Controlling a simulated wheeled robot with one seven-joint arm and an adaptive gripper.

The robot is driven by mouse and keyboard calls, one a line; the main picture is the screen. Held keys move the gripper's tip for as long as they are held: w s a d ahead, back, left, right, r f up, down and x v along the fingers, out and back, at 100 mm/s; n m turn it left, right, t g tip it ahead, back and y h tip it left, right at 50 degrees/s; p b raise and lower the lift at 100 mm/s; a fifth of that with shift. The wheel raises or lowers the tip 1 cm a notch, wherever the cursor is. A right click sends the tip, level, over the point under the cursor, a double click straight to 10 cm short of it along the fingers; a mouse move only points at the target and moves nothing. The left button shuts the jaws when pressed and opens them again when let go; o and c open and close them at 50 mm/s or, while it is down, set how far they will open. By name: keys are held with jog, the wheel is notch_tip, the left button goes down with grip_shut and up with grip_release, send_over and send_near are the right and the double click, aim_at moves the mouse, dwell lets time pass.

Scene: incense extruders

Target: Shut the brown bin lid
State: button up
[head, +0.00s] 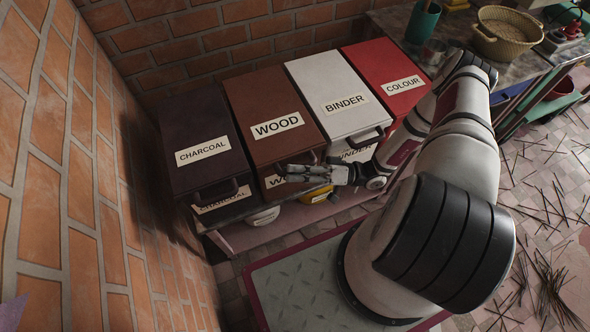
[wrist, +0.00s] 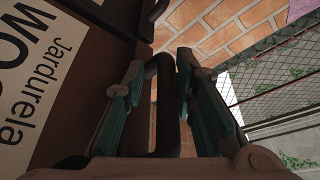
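The brown bin's lid (head: 264,98), labelled WOOD, lies about level with the neighbouring lids in the head view. I cannot tell whether a small gap is left under its front edge. Part of the brown bin's front shows below it, with a label partly hidden by my gripper. My gripper (head: 312,173) is at the lid's front edge, by its dark handle. In the wrist view my gripper (wrist: 160,85) has its fingers apart, one on each side of the dark handle bar (wrist: 167,100), with slivers of brick seen beside the bar. The WOOD label (wrist: 30,70) is at left.
The charcoal bin (head: 200,130) stands left of the brown one, the white binder bin (head: 330,85) and red colour bin (head: 385,70) right. A brick wall rises behind and at left. Bowls (head: 263,216) sit on a low shelf below.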

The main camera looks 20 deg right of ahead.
jog(key=shift+d, duration=0.1)
jog(key=v, duration=1.1)
jog(key=shift+d+f, duration=0.2)
jog(key=shift+d, duration=0.15)
jog(key=shift+s, duration=0.15)
